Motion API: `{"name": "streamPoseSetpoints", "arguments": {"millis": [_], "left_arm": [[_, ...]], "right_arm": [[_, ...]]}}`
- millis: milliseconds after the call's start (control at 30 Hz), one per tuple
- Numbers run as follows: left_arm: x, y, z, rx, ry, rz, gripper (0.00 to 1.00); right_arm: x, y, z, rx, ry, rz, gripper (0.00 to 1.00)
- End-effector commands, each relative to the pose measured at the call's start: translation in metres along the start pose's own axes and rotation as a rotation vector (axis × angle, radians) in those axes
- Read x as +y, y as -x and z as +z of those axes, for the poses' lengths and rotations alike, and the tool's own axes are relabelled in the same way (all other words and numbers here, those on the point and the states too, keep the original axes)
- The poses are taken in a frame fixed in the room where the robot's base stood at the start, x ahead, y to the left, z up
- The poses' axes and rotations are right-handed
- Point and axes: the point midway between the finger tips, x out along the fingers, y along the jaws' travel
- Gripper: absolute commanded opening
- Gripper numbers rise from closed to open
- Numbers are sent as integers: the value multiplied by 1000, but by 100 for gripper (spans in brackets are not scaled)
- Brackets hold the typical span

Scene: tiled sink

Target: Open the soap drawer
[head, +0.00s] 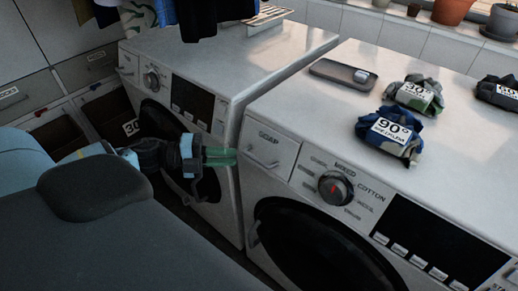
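The soap drawer (280,150) is a white panel marked "SOAP" at the upper left of the right washing machine's front (310,215). It looks closed, flush with the front, and has a thin bar handle (262,161). My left gripper (236,157) comes in from the left with green fingers pointing right at the drawer. The fingers lie close together, with nothing seen between them. Their tips are just left of the drawer, near its handle in the picture; whether they touch anything is unclear. My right gripper is not in view.
A second washing machine (235,65) stands at the left. On the right machine's top are cloth bundles, one tagged 90° (392,135), and a grey tray (335,72). A dial (335,188) and a dark round door (310,250) are beside and below the drawer.

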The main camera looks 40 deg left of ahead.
Motion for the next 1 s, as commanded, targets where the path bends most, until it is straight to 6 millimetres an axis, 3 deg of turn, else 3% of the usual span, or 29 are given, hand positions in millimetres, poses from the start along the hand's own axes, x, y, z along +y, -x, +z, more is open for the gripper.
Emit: {"name": "streamPoseSetpoints", "arguments": {"millis": [233, 433, 700, 1000], "left_arm": [[-1, -6, 0, -1, 1, -2, 19], [-1, -26, 0, -2, 0, -4, 19], [-2, -59, 1, -3, 2, -6, 19], [-1, -77, 0, -3, 4, -3, 19]], "right_arm": [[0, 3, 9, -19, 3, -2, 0], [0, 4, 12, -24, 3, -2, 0], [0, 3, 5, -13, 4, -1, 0], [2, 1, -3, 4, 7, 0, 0]]}}
